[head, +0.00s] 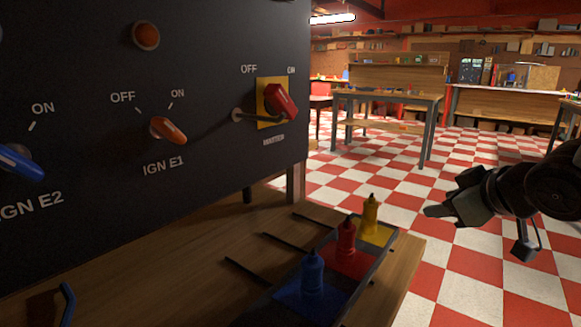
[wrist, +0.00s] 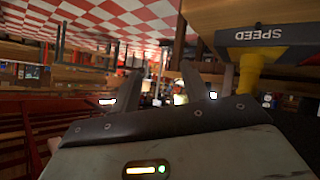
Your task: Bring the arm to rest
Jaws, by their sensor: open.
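My gripper (head: 432,211) is at the right of the head view, held up in the air beyond the right edge of the wooden bench. Its fingers point left in the picture, and nothing shows between them. In the wrist view the two fingers of my gripper (wrist: 160,78) stand apart, with only the blurred room behind them. My arm enters from the right edge of the head view.
A dark panel (head: 210,60) with an orange IGN E1 knob (head: 168,130) and a red switch (head: 281,101) stands left. A SPEED-labelled block (wrist: 268,36) shows in the wrist view. Open checkered floor (head: 480,250) lies right.

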